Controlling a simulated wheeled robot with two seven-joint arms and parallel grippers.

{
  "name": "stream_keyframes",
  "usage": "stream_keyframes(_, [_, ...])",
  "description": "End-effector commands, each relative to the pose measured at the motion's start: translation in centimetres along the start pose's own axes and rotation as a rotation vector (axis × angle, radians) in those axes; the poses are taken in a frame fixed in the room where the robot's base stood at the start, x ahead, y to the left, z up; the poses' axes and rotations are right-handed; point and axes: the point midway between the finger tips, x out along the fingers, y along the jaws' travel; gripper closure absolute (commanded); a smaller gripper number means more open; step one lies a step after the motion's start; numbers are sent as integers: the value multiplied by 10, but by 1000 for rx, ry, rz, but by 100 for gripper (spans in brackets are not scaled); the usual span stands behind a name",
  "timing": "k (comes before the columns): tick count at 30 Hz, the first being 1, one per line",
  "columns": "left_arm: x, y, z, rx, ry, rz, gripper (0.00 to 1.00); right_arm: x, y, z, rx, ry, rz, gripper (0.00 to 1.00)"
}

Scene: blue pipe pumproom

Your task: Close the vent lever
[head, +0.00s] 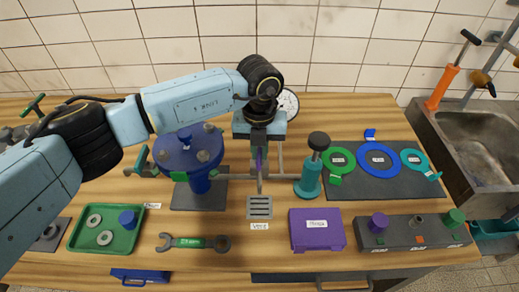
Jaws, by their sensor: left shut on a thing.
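My left gripper (259,148) reaches down from above at the middle of the bench, with my light-blue arm coming in from the left. It is shut on a narrow purple lever (259,167), which stands roughly upright between the fingers. The fingers hide the lever's top part. A grey slotted vent plate (259,207) lies in front of the lever, with a white label (259,226) that seems to read Vent. My right gripper is not in view.
A blue flanged pipe (190,165) stands close on the left and a teal cylinder with a black knob (309,178) close on the right. A gauge (288,103) sits behind. A wrench (194,242), a green tray (106,229) and a purple box (317,230) lie in front.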

Motion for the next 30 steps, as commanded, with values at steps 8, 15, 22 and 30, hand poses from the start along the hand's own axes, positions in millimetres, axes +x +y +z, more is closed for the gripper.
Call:
stream_keyframes(8, [2,0,1,189,-3,0,100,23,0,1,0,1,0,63])
stream_keyframes(15, [2,0,1,416,-3,1,100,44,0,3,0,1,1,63])
stream_keyframes(22, [2,0,1,633,-3,1,100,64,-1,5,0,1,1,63])
stream_keyframes(30, [1,0,1,890,-4,2,100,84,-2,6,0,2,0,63])
